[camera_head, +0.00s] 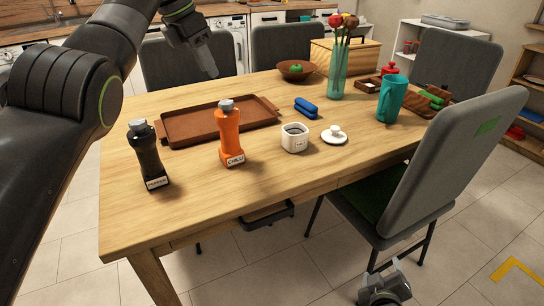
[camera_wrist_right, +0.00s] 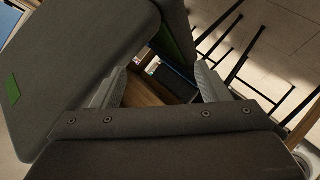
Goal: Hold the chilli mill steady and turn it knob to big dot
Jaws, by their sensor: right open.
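The orange chilli mill (camera_head: 230,140) stands upright near the front of the wooden table, with a "CHILLI" label at its base. Its grey knob (camera_head: 226,105) is on top; I cannot make out any dot marks. A black pepper mill (camera_head: 148,155) stands to its left. My left gripper (camera_head: 210,70) hangs over the far side of the table, beyond the chilli mill and apart from it; its opening cannot be told. My right gripper (camera_head: 384,272) is low, beside the grey chair and below the table top. In the right wrist view (camera_wrist_right: 158,85) its fingers are apart and empty.
A brown tray (camera_head: 180,137) lies behind the mills. A white sugar pot (camera_head: 294,139) and its lid (camera_head: 334,135) are to the right. A grey chair (camera_head: 445,150) stands between my right gripper and the table's right part. A vase (camera_head: 338,75) and teal jug (camera_head: 391,98) stand farther back.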

